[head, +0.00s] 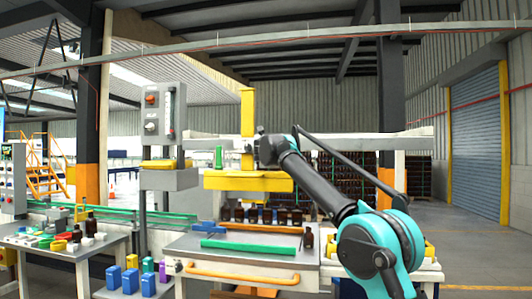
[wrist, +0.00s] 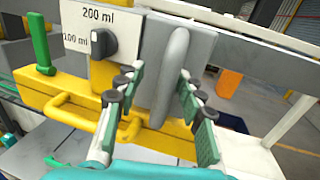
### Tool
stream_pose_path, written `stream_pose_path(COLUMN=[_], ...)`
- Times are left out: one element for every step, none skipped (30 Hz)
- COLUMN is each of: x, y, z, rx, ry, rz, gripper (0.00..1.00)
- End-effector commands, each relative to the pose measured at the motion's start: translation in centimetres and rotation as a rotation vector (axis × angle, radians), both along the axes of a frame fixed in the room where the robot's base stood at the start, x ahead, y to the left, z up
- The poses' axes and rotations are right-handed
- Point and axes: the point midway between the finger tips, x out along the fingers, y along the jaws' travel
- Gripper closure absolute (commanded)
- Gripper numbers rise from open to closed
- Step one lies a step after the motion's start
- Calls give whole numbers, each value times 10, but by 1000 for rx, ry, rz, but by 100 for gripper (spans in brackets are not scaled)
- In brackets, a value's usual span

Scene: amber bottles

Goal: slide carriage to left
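The carriage appears to be the yellow unit (head: 248,182) on the overhead beam, with a yellow post (head: 247,112) above it. The wrist view shows its yellow body (wrist: 55,92), with a grey plate and a vertical grey bar handle (wrist: 171,85) on its front. My gripper (head: 262,150) is at the carriage front in the head view. In the wrist view my gripper (wrist: 155,118) is open, its green-padded fingers on either side of the grey bar with visible gaps. I cannot tell how deep the bar sits between them.
A yellow loop handle (wrist: 85,112), a black knob (wrist: 102,43) under a "200 ml" label, and a green lever (wrist: 40,42) are left of my fingers. Several amber bottles (head: 267,215) stand below the carriage. A grey control column (head: 163,115) stands to its left.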

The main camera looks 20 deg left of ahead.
Motion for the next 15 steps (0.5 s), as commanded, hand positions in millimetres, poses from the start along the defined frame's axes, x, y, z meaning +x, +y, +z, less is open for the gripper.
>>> stream_pose_path(x=[0,0,0,0,0,0,-1,-2,-4,-6,-8,-11,-15,-18,-23], y=[0,-1,-1,-1,-1,-1,-2,-2,-3,-3,-4,-5,-6,-7,-8], z=[0,0,0,0,0,0,0,0,1,1,1,1,1,1,1], rx=[0,0,0,0,0,0,0,0,0,0,0,0,0,0,0], ry=[0,0,0,0,0,0,0,0,0,0,0,0,0,0,0], rz=[-1,-1,-1,-2,-2,-2,-2,-2,-2,-2,-2,-2,-2,-2,-1], gripper=[62,62,62,62,62,62,62,62,62,62,62,62,62,62,62])
